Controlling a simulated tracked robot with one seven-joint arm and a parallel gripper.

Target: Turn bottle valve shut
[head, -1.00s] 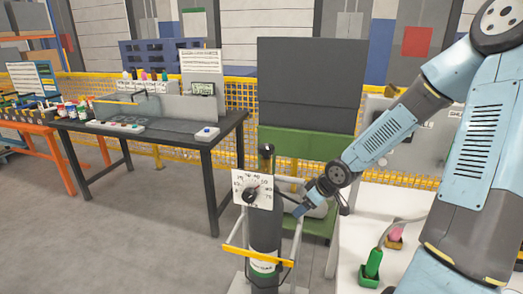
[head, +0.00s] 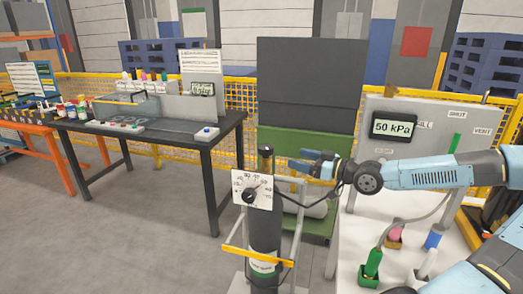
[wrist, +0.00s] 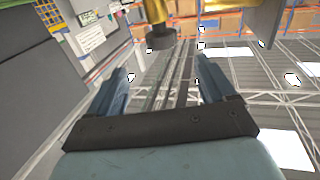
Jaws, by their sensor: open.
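A dark gas bottle (head: 264,232) stands upright in a wheeled frame in the head view. In the wrist view my gripper (wrist: 164,72) is open and empty. A brass-coloured part with a dark round end (wrist: 160,40) shows beyond the fingertips, probably the bottle's valve. The head view hides the exact gap.
A panel at right has a display (head: 394,127) reading 50 kPa. A white table (head: 345,245) below it holds a green block (head: 370,268) with a hose. A green cart (head: 300,142) stands behind the bottle, a dark workbench (head: 150,137) at left. Floor at front left is clear.

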